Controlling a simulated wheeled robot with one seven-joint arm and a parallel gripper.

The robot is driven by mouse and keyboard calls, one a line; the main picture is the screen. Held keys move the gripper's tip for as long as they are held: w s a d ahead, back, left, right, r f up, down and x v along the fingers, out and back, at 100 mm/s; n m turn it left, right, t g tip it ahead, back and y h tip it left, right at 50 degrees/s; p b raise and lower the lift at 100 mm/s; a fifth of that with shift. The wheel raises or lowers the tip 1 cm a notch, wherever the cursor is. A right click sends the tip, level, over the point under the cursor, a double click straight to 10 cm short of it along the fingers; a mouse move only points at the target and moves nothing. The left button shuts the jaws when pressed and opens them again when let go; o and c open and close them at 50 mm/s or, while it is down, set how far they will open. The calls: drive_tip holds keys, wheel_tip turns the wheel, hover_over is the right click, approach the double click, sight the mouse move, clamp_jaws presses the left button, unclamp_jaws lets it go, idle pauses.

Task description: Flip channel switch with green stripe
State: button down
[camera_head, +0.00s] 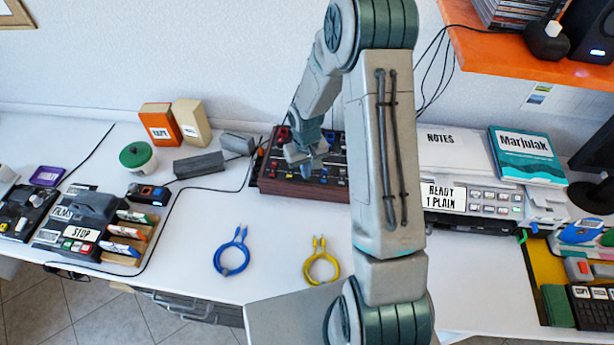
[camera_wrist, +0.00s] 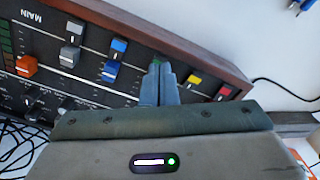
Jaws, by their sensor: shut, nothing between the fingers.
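A mixer panel with a dark face and brown wooden sides (camera_head: 268,183) lies on the white table, and it fills the upper left of the wrist view (camera_wrist: 100,24). My gripper (camera_wrist: 159,68) is shut with its fingertips low over the panel. It also shows in the head view (camera_head: 308,168), over the middle of the mixer. A small green bit (camera_wrist: 156,61) shows right at the fingertips, mostly hidden by them. I cannot tell whether it is the switch's green stripe, or whether the fingers touch it. No switch position can be read.
Near the fingertips are blue caps (camera_wrist: 109,71), a yellow cap (camera_wrist: 194,82) and a red cap (camera_wrist: 224,93). A grey block (camera_head: 199,165) lies left of the mixer. Blue (camera_head: 232,255) and yellow (camera_head: 321,264) cables lie in front. A printer (camera_head: 470,196) stands right.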

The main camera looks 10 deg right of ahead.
drive_tip(key=shift+f+b, duration=0.75)
drive_tip(key=shift+f, duration=0.1)
idle(0.3)
drive_tip(key=shift+r+p, duration=2.1)
drive_tip(key=shift+r, duration=1.4)
drive_tip(key=s+r+t, duration=0.1)
drive_tip(key=s+r, duration=0.3)
drive_tip(key=r, duration=0.4)
drive_tip(key=s+r+t, duration=0.1)
drive_tip(key=s+r, duration=0.3)
drive_tip(key=r, duration=0.5)
drive_tip(key=s+r+t, duration=0.1)
drive_tip(key=s+r, duration=0.3)
drive_tip(key=s, duration=0.3)
drive_tip(key=s+r+m+b, duration=0.1)
drive_tip(key=s+r, duration=0.3)
drive_tip(key=s, duration=0.3)
drive_tip(key=shift+t, duration=0.4)
